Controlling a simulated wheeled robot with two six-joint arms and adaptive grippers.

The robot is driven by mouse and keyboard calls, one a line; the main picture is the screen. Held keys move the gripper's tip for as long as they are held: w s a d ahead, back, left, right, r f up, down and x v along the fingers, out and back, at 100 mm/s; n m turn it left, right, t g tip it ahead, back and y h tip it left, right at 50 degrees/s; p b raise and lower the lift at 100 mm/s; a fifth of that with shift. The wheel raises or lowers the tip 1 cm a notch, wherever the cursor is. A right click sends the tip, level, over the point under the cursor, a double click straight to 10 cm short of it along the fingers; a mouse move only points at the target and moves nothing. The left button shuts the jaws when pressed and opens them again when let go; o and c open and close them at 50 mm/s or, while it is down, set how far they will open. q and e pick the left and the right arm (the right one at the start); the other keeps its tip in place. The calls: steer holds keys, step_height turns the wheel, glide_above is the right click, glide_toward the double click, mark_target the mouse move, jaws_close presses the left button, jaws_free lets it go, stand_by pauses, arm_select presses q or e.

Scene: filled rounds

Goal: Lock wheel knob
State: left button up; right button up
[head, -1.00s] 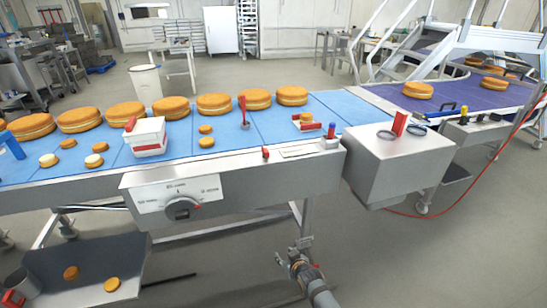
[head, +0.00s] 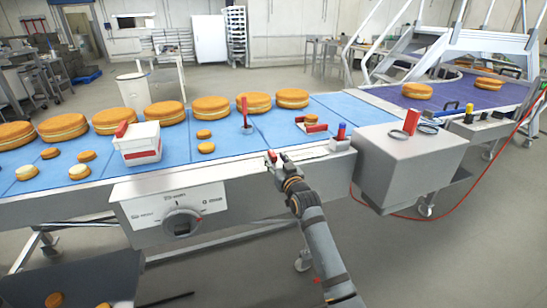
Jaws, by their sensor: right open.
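A round grey wheel knob (head: 182,222) with a small red mark at its lower right is set in a white dial panel (head: 150,208) on the conveyor's front side. My right gripper (head: 277,157) is open at the conveyor's front rail, above and to the right of the panel. A small red-topped piece (head: 270,156) on the rail shows right at its fingertips and is partly hidden. I cannot tell whether the fingers touch it. My left gripper is out of view.
Several filled rounds (head: 210,105) and a white tub (head: 138,144) stand on the blue belt (head: 275,122). A metal tray (head: 80,280) sits below.

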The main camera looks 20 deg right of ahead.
steer(key=shift+w, duration=1.4)
jaws_close()
